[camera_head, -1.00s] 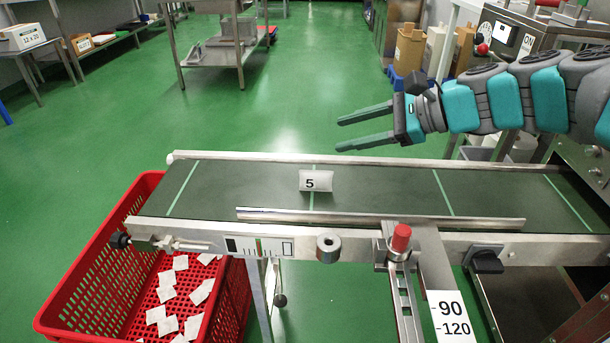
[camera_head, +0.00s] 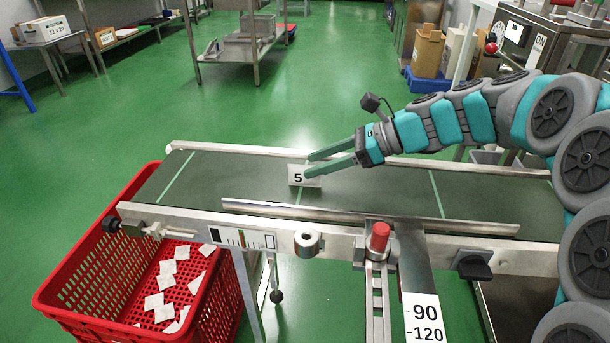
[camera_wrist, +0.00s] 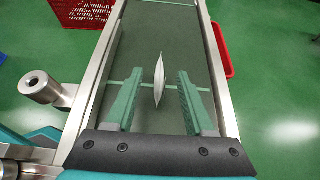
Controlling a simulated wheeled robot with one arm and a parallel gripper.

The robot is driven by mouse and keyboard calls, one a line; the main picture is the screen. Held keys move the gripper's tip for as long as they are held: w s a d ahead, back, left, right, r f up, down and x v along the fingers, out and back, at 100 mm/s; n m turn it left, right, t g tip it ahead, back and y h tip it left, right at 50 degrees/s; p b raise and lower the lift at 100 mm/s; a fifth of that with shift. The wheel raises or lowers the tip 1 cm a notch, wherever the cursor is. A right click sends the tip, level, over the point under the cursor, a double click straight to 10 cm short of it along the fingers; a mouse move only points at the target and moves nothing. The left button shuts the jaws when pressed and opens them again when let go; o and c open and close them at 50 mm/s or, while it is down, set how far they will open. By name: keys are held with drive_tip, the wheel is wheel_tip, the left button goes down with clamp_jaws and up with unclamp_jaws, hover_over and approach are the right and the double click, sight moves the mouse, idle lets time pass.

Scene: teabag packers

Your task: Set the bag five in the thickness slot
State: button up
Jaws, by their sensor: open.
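Bag five (camera_head: 297,181) is a small white bag marked "5". It stands upright on the dark green belt, across a pale line. In the wrist view the bag (camera_wrist: 159,82) shows edge-on as a thin upright sliver. My gripper (camera_head: 308,164) is open, its two green fingers reaching down to the bag from the right. In the wrist view the bag is between the fingers, with a gap on each side. A white panel with marks and a small rectangle (camera_head: 241,238) is on the conveyor's front rail. I cannot tell which part is the thickness slot.
The conveyor (camera_head: 370,191) has metal rails. A red-topped post (camera_head: 379,238), a metal ring (camera_head: 307,242) and a plate marked 90 and 120 (camera_head: 425,318) are at its front. A red crate (camera_head: 100,285) holding several white bags stands below left.

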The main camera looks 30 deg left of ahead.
sight(307, 165)
drive_tip(key=x, duration=0.3)
drive_tip(key=shift+s+a, duration=0.1)
drive_tip(key=shift+a, duration=0.1)
clamp_jaws()
idle(0.3)
